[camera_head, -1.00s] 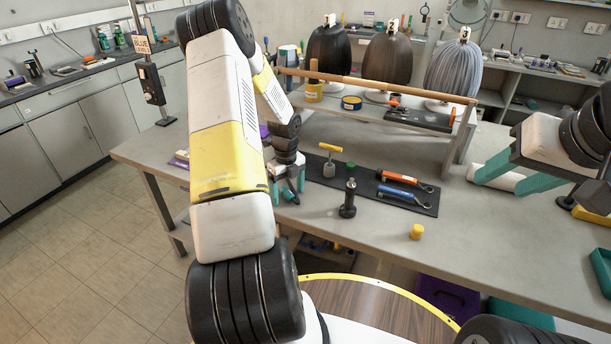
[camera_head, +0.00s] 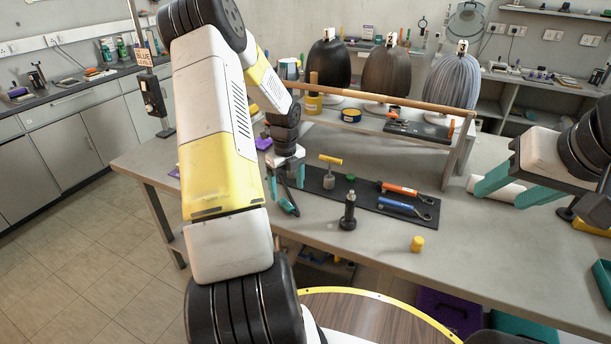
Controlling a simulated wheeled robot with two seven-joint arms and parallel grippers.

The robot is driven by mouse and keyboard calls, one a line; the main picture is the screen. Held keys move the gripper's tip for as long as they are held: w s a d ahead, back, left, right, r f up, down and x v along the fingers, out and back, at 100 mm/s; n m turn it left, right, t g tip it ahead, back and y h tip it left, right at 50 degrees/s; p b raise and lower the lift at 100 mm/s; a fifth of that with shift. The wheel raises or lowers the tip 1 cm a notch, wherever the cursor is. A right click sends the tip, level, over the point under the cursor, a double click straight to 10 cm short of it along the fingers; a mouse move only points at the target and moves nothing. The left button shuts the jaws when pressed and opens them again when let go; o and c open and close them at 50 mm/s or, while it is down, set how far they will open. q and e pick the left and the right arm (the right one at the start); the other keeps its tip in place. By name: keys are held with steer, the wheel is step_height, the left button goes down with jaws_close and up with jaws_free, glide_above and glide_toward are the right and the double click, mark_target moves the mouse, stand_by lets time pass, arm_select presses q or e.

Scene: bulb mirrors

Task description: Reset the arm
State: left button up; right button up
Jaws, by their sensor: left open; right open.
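My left gripper (camera_head: 288,183) is open above the left part of the workbench (camera_head: 330,240), its teal fingers apart. A teal-and-dark tool (camera_head: 290,207) shows just below it; I cannot tell whether the two touch, but the gripper does not hold it.
A black upright device (camera_head: 348,212) and a yellow cylinder (camera_head: 416,244) stand near the front of the bench. A raised shelf (camera_head: 385,124) with a wooden rail (camera_head: 385,95) stands behind. A green tray (camera_head: 603,280) lies at the right. Bare benchtop lies between.

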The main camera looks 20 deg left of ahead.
arm_select(q)
steer(key=s+d+r+n+t, duration=0.1)
steer(key=s+d+r+n, duration=0.25)
steer(key=r, duration=0.35)
steer(key=s+d+r+n+t, duration=0.1)
steer(key=s+d+r+n, duration=0.2)
steer(key=r, duration=0.5)
steer(key=s+d+r+n+t, duration=0.1)
steer(key=s+d+r+n, duration=0.1)
steer(key=d+r+n, duration=0.4)
steer(key=s+d+r+n+t+h, duration=0.1)
steer(key=s+d+r+n, duration=0.2)
steer(key=s, duration=0.4)
steer(key=s+d+r+n+t+h, duration=0.1)
steer(key=s+d+r+n+t, duration=0.1)
steer(key=s+r+n, duration=0.3)
steer(key=s+d+n, duration=0.1)
steer(key=s+n, duration=0.2)
steer(key=shift+s, duration=0.15)
